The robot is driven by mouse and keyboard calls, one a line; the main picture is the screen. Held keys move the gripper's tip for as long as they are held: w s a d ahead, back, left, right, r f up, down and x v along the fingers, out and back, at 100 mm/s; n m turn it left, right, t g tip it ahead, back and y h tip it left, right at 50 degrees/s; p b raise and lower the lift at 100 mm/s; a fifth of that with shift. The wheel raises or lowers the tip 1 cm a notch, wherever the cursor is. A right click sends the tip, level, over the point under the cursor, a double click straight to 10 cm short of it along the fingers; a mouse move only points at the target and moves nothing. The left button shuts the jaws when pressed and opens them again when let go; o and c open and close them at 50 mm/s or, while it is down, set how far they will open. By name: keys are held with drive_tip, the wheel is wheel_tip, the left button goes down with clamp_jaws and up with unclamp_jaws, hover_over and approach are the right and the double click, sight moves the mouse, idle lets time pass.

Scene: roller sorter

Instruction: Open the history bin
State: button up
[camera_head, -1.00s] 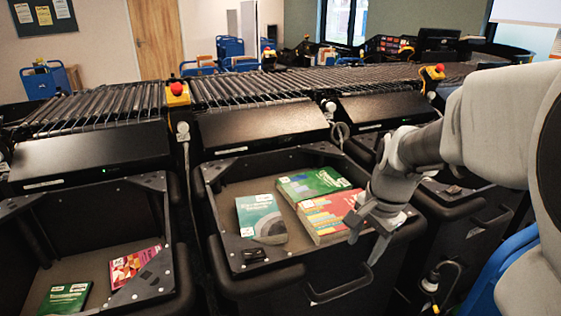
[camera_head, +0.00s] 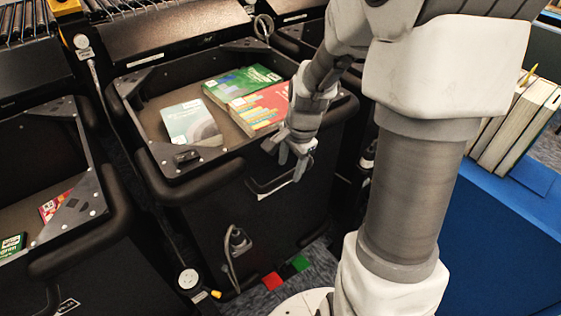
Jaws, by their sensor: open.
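A black bin (camera_head: 213,158) with a padded rim stands at the centre, its top open and several books inside. No name is readable on it, so I cannot tell from lettering whether it is the history bin. A handle (camera_head: 262,189) is on its front face. My gripper (camera_head: 287,161) is open and empty, pointing down by the bin's front right rim, just above the handle's right end. It seems apart from the handle, though the contact is hard to judge. The gripper and wrist hide part of the rim.
Another black bin (camera_head: 107,205) with books stands at left. A black sorter cover (camera_head: 190,32) hangs over the back of the centre bin. A cable and plug (camera_head: 236,240) are low on its front. A blue cart (camera_head: 500,225) with upright books (camera_head: 515,125) stands at right.

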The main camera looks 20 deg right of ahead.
sight(288, 174)
drive_tip(key=shift+w+a+f+b, duration=0.1)
drive_tip(key=shift+w+f+b, duration=0.05)
drive_tip(key=shift+f, duration=0.6)
drive_tip(key=shift+w+f+b, duration=0.15)
drive_tip(key=shift+f, duration=0.6)
drive_tip(key=shift+c, duration=0.2)
clamp_jaws()
